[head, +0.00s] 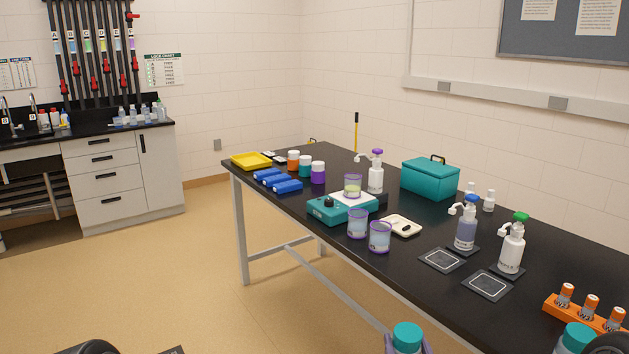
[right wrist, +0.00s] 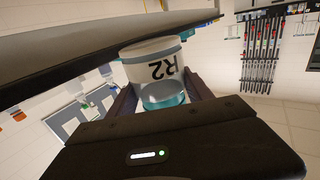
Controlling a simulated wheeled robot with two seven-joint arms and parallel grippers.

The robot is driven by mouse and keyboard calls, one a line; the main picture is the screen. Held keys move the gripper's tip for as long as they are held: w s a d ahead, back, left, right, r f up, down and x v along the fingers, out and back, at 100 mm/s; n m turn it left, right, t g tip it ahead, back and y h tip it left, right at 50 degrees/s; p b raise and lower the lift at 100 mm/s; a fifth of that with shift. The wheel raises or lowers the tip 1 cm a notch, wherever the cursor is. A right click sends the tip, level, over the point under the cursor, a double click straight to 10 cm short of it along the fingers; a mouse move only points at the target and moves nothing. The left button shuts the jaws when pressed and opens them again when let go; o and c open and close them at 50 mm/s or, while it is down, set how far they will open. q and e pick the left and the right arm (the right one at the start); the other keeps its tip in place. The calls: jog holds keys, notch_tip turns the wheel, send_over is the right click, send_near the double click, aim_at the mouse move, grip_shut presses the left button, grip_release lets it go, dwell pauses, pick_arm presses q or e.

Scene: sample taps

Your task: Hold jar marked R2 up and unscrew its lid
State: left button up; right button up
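Jar R2 (right wrist: 165,70) is between the fingers of my right gripper (right wrist: 163,97), which look closed on its sides. Its black "R2" label reads upside down in the right wrist view, with teal at the end nearest the gripper's palm. In the head view a jar with a teal lid (head: 407,335) stands upright between my right gripper's fingers (head: 408,348) at the bottom edge, in front of the table's near side. The lid is on it and nothing touches the lid. The lower jar is cut off by the frame. My left gripper is not in view.
The black table (head: 400,268) runs across the right. A second teal-lidded jar (head: 575,338) is at bottom right, near an orange rack (head: 580,315). Pump bottles, purple-rimmed cups, a teal device (head: 325,212) and a teal case (head: 430,180) stand farther back. Open floor lies left.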

grip_shut()
dwell(0.4)
dwell(0.7)
jog(key=s+a+f+n+g+y, duration=0.2)
jog(key=s+a+f+n+y, duration=0.1)
jog(key=a, duration=0.4)
jog(key=s+a+f+n+g+y, duration=0.2)
jog(key=s+a+f+n+y, duration=0.1)
jog(key=s+a+n+y, duration=0.2)
jog(key=s+a+y, duration=0.2)
jog(key=a+y, duration=0.1)
jog(key=shift+s+a+f+y, duration=0.25)
jog(key=shift+s+f+y, duration=0.05)
jog(key=shift+f, duration=0.1)
